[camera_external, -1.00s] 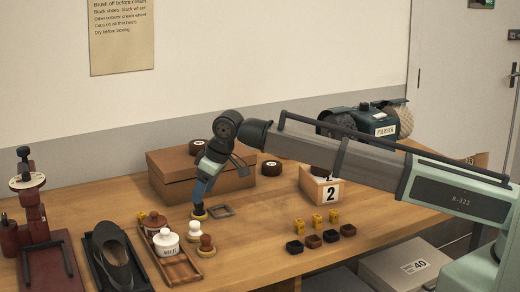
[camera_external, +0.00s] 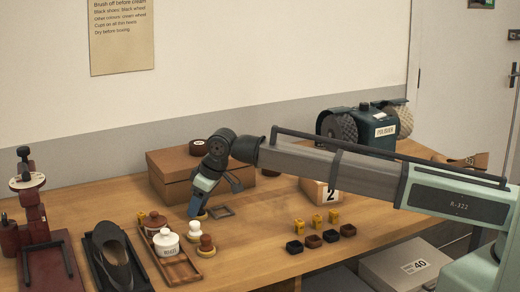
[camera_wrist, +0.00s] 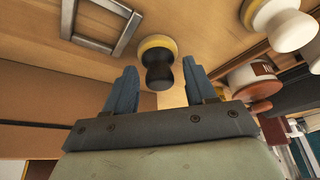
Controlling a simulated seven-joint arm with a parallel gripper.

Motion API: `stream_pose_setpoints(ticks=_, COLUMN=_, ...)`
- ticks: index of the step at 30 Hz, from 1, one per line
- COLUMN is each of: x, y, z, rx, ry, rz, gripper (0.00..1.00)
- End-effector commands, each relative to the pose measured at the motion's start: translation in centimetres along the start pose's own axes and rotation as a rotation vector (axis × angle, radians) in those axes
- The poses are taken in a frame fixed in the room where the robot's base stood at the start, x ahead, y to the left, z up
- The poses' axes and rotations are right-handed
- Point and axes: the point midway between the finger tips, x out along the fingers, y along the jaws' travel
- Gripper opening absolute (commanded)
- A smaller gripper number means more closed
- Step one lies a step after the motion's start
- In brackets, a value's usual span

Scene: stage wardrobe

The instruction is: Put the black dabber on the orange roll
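The black dabber (camera_wrist: 157,64) stands on the table with its black handle toward my gripper and a yellow base ring under it. In the external view its yellow base (camera_external: 200,216) shows below my fingers, which hide most of the handle. My gripper (camera_wrist: 160,70) is open, with one blue finger on each side of the handle's top; a gap shows on both sides. In the external view my gripper (camera_external: 194,212) points down at the dabber. I cannot pick out an orange roll with certainty; a dark brown roll (camera_external: 197,147) lies on the cardboard box.
A grey square frame (camera_wrist: 98,22) lies close to the dabber. The box (camera_external: 165,177) is behind my gripper. Small yellow blocks (camera_external: 316,221) and dark pieces stand right.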

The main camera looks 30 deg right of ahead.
Motion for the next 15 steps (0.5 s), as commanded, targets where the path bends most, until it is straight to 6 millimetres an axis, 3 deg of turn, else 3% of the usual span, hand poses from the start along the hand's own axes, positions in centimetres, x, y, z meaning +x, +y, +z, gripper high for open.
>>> stream_pose_setpoints(ticks=2, x=-0.01, y=0.0, z=0.0, rx=0.0, ry=0.0, rz=0.0, gripper=0.47)
stream_pose_setpoints(ticks=15, x=0.0, y=0.0, z=0.02, rx=0.0, ry=-0.001, rz=0.0, gripper=0.05)
